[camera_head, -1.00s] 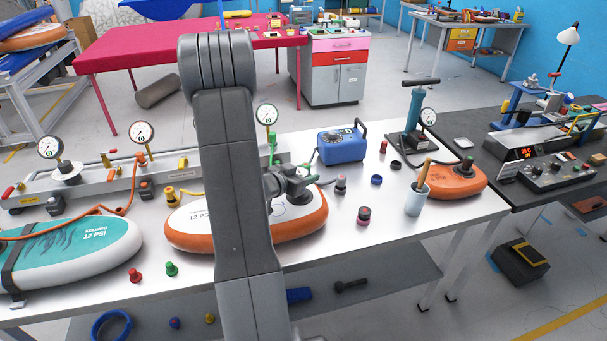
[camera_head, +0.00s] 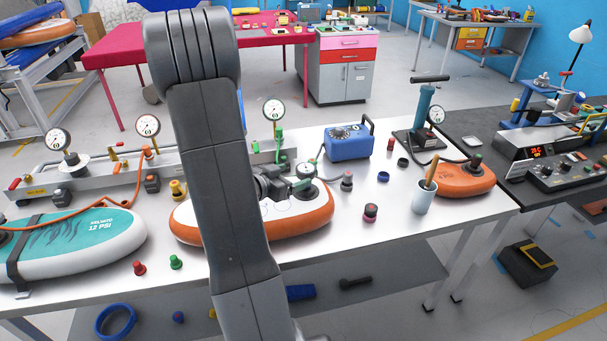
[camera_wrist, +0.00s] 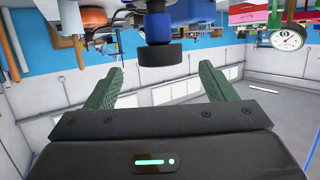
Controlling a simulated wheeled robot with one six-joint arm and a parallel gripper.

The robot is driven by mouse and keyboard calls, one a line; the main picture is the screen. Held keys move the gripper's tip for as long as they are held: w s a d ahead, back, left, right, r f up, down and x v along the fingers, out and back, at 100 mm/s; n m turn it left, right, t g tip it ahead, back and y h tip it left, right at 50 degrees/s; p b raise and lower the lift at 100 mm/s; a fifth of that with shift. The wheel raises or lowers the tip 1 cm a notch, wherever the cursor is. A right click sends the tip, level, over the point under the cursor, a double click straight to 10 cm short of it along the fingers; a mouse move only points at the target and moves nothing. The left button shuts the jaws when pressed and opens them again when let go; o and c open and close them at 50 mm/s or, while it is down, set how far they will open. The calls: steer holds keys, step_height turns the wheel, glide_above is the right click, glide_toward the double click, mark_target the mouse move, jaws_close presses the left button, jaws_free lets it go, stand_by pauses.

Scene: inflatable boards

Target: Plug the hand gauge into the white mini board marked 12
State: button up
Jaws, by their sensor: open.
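The white mini board (camera_head: 302,221) with an orange rim lies in the middle of the steel bench; my arm hides part of its lettering. A small round gauge (camera_head: 305,170) with a white dial, probably the hand gauge, shows above its dark valve, beside my gripper (camera_head: 283,182). I cannot tell whether the gauge touches the valve. In the wrist view my gripper (camera_wrist: 160,75) is open, with two green fingers apart. A black-capped blue part (camera_wrist: 160,50) shows upside down between them; I cannot tell whether it lies between or beyond the fingertips.
A teal board (camera_head: 85,245) lies left and an orange board (camera_head: 465,181) right. Behind stand a gauge rail (camera_head: 100,180) and a blue box (camera_head: 347,143). A white cup (camera_head: 423,197) and several small caps stand right of the white board. A green cap (camera_head: 176,262) stands in front.

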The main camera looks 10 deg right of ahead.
mark_target(310, 165)
steer(key=v, duration=0.5)
steer(key=shift+s, duration=0.1)
steer(key=p+x, duration=0.1)
steer(key=x, duration=1.2)
steer(key=shift+d+f, duration=0.1)
steer(key=shift+d, duration=0.1)
steer(key=shift+w+d+r+p, duration=0.1)
steer(key=shift+w+r+p, duration=0.1)
steer(key=shift+w+p, duration=0.15)
steer(key=shift+s+r, duration=0.1)
steer(key=shift+r, duration=0.05)
